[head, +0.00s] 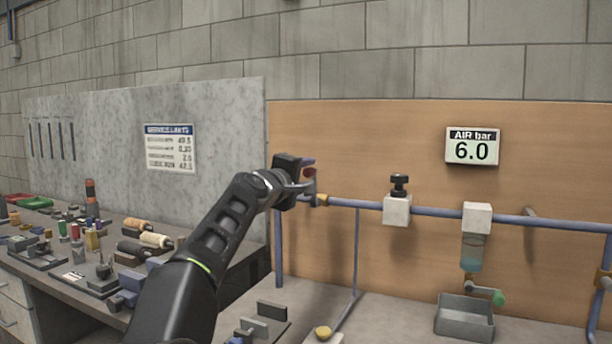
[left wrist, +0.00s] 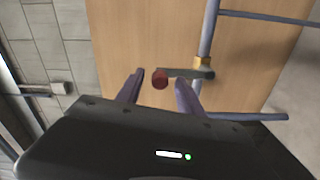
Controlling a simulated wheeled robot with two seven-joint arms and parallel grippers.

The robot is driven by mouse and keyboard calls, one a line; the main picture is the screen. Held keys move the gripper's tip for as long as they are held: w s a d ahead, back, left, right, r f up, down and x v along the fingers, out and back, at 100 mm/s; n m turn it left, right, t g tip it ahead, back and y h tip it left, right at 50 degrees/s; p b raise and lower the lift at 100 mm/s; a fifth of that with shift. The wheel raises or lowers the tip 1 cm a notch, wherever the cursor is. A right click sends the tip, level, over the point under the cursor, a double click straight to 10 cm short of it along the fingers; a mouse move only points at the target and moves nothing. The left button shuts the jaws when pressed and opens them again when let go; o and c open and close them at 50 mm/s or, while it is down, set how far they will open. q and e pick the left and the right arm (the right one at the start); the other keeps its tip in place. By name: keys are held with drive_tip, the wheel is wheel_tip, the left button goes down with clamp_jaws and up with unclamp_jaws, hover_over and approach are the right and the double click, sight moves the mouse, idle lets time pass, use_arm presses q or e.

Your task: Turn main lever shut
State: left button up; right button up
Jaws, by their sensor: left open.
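I cannot tell whether a finger touches the knob. My right gripper is not in view.
A gauge (head: 472,147) on the wooden board reads AIR bar 6.0. A regulator (head: 397,208) and a filter bowl (head: 472,252) sit along the pipe, with a grey tray (head: 464,318) below. A cluttered bench (head: 35,265) stands at the left.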

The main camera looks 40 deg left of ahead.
use_arm(q)
drive_tip(key=b+v, duration=0.1)
drive_tip(key=v, duration=0.6)
drive_tip(key=shift+s, duration=0.1)
idle(0.4)
